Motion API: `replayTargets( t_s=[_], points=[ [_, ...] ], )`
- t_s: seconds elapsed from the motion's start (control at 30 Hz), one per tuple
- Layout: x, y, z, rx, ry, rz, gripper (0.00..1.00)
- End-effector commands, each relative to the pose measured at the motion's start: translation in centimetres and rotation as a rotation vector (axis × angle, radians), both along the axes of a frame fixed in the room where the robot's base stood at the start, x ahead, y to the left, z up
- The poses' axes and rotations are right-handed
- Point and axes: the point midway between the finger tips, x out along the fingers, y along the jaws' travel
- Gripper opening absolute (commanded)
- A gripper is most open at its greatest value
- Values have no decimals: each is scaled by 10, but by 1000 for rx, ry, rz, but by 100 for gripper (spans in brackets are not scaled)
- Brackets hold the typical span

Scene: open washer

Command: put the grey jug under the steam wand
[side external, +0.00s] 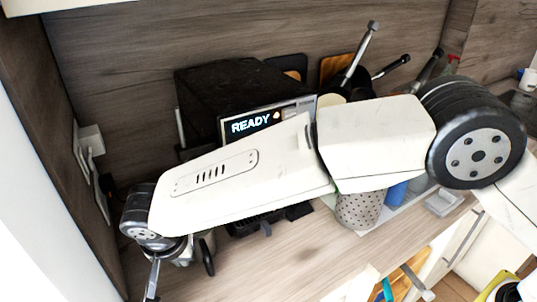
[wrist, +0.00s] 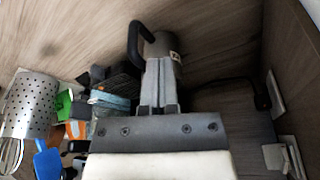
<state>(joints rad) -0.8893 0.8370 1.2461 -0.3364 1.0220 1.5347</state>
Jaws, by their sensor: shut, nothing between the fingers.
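The grey jug (wrist: 166,45) with its black handle (wrist: 137,38) shows just beyond my fingertips in the wrist view. In the side view the jug (side external: 185,256) is partly hidden behind my arm, on the wooden counter in front of the black coffee machine (side external: 215,85), whose display reads READY. My gripper (side external: 151,286) is low at the left of the counter. In the wrist view its fingers (wrist: 161,64) are together, with nothing between them. They overlap the jug's near side; I cannot tell whether they touch it. I cannot make out the steam wand.
A perforated utensil holder (side external: 360,209) stands right of the machine; it also shows in the wrist view (wrist: 30,104). A wall socket with a plug (side external: 90,138) is at the left, and a dark cable (wrist: 225,82) runs near it. The counter's front strip is clear.

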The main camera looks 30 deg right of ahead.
Motion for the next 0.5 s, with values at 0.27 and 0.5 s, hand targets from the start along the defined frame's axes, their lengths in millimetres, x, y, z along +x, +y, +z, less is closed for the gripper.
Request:
replayTargets(
  t_s=[0.27, 0.5],
  points=[
    [11, -6, -40, -3, 3, -2, 0],
    [20, -11, -75, -2, 2, -2, 0]
  ],
)
